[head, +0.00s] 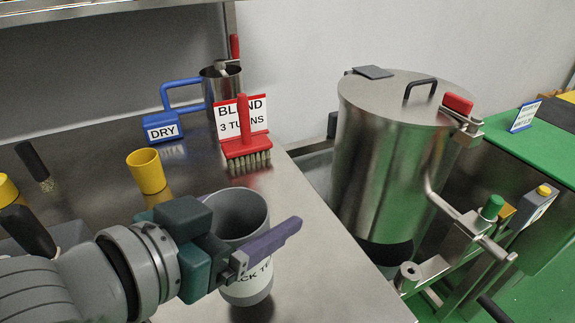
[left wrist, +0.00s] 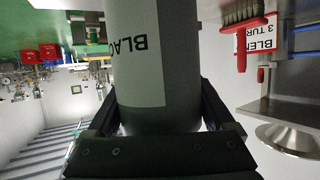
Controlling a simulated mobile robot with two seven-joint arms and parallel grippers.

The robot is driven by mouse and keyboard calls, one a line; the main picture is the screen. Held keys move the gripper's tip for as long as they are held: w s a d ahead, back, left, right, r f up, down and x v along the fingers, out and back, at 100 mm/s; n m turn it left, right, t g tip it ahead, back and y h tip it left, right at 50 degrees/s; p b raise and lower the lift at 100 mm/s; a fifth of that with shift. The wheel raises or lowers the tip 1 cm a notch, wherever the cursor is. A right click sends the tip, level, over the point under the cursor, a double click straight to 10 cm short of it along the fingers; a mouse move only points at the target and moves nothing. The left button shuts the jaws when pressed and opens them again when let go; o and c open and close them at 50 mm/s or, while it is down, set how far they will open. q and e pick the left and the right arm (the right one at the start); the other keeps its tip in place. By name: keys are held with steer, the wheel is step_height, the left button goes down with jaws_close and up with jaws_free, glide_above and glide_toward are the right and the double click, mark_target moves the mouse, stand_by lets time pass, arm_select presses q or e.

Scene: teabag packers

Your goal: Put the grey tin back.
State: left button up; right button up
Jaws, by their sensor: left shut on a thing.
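The grey tin (head: 239,213) is an open-topped cylinder with a white label whose lettering is partly covered in the head view. My left gripper (head: 246,236) is shut around the tin's side, with a purple finger across its front. In the left wrist view the tin (left wrist: 178,55) fills the space between the two dark fingers (left wrist: 160,112), and its label reads "BLA...". The tin is nearly upright over the metal table's front part. I cannot tell whether its base touches the table. My right gripper is not in view.
On the metal table (head: 340,275) stand a yellow cup (head: 146,171), a red brush (head: 243,140) before a "BLEND 3 TURNS" sign, a blue "DRY" sign (head: 162,127) and a steel mug (head: 221,88). A large steel drum (head: 385,150) stands right of the table edge.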

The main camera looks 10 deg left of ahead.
arm_select(q)
steer(key=shift+f+b, duration=0.55)
steer(key=shift+f, duration=1.4)
steer(key=shift+f, duration=0.2)
steer(key=o, duration=1.1)
steer(key=shift+o, duration=0.2)
steer(key=shift+r, duration=0.2)
steer(key=shift+s+a+r, duration=0.1)
steer(key=shift+s, duration=0.1)
steer(key=p+v, duration=0.2)
steer(key=v, duration=0.9)
steer(key=shift+s+r, duration=0.2)
steer(key=shift+a, duration=0.1)
